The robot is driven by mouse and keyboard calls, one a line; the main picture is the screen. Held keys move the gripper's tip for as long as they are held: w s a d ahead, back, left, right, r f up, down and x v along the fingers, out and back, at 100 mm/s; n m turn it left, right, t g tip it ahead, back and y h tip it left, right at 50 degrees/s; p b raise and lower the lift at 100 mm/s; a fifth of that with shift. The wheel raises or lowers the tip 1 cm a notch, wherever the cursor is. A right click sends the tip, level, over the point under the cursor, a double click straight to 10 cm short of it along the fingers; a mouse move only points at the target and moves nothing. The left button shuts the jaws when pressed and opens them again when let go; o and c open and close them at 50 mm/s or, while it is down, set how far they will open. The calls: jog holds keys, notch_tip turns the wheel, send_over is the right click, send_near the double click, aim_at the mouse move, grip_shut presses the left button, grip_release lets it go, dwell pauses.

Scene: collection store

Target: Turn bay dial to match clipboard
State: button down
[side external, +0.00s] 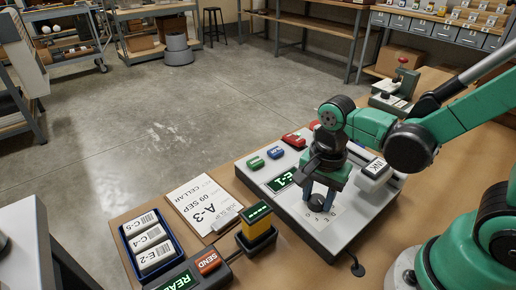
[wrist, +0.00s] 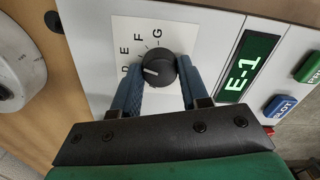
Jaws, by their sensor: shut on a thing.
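The bay dial (wrist: 154,70) is a dark round knob with a white pointer line, on a pale plate lettered D, E, F, G. My gripper (wrist: 157,80) has its two blue fingers closed on either side of the dial. The side view shows my gripper (side external: 318,200) pointing down at the dial, which it partly hides. The green display (wrist: 243,68) reads E-1; it also shows in the side view (side external: 283,182). The clipboard (side external: 203,204) lies on the table and its sheet reads A-3, 09 SEP and CELLAR.
Blue (side external: 276,152), green (side external: 256,163) and red (side external: 293,140) buttons sit on the panel. A blue tray (side external: 133,262) holds white labelled blocks. A device with an orange SEND button (side external: 208,263) stands at the front, beside a yellow-and-black block (side external: 257,219).

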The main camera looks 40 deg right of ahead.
jog(key=shift+n, duration=0.3)
jog(key=n, duration=0.3)
jog(key=shift+n, duration=0.3)
jog(key=n, duration=0.4)
jog(key=shift+n, duration=0.3)
jog(key=n, duration=0.4)
jog(key=shift+n, duration=0.3)
jog(key=n, duration=0.4)
jog(key=shift+n, duration=0.4)
jog(key=shift+c, duration=2.2)
grip_release()
